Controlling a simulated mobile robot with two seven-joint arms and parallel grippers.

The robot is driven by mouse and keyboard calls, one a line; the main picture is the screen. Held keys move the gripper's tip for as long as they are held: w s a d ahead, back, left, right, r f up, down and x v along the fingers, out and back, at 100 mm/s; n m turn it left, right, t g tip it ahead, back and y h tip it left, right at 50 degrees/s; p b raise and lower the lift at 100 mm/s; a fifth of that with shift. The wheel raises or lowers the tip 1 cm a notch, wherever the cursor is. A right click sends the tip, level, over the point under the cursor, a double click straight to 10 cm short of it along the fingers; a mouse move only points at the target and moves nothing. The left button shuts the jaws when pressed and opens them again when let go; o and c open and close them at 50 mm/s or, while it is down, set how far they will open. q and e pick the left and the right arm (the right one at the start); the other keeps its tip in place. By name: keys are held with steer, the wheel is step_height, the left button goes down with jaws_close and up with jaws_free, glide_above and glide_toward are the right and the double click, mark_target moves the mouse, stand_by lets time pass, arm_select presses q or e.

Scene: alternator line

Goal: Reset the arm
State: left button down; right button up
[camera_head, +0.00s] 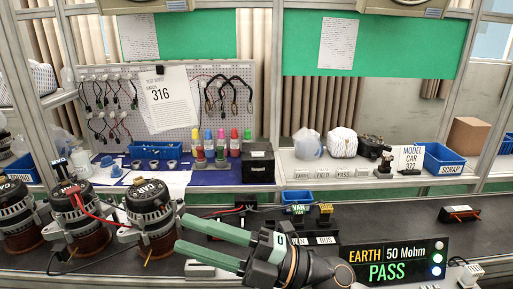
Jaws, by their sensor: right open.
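My right gripper (182,234) reaches in from the bottom right with two green fingers pointing left, spread apart. Nothing is between them. The fingertips are close to the right side of the nearest alternator (152,215), in front of the dark bench; I cannot tell whether they touch anything. My dark wrist covers part of the bench beside the test display (392,263). My left gripper does not show.
More alternators (80,220) stand at the left with red and black leads. The display reads "EARTH 50 Mohm PASS". A shelf behind holds coloured bottles (220,145), a blue scrap bin (445,160) and a cardboard box (467,136). The bench right of centre is mostly clear.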

steer(key=w+d+m+t+h, duration=0.65)
steer(key=d+m+t, duration=0.35)
steer(key=m+t, duration=0.65)
steer(key=d+f+m+g+h, duration=0.3)
steer(key=d+f+m+h, duration=1.05)
steer(key=f, duration=0.35)
steer(key=s+d+f+m+g+h, duration=0.1)
steer(key=s+d+f+g, duration=0.2)
steer(key=s+f+g, duration=0.5)
steer(key=s+d+f+g, duration=0.35)
steer(key=s+f, duration=0.55)
steer(key=s, duration=0.6)
steer(key=w+a+f+t+y+p, duration=0.2)
steer(key=w+a+f+t+p, duration=0.2)
steer(key=w+a+t+p, duration=0.1)
steer(key=shift+w+f+p, duration=0.25)
steer(key=shift+f+p, duration=0.15)
steer(key=shift+p, duration=0.4)
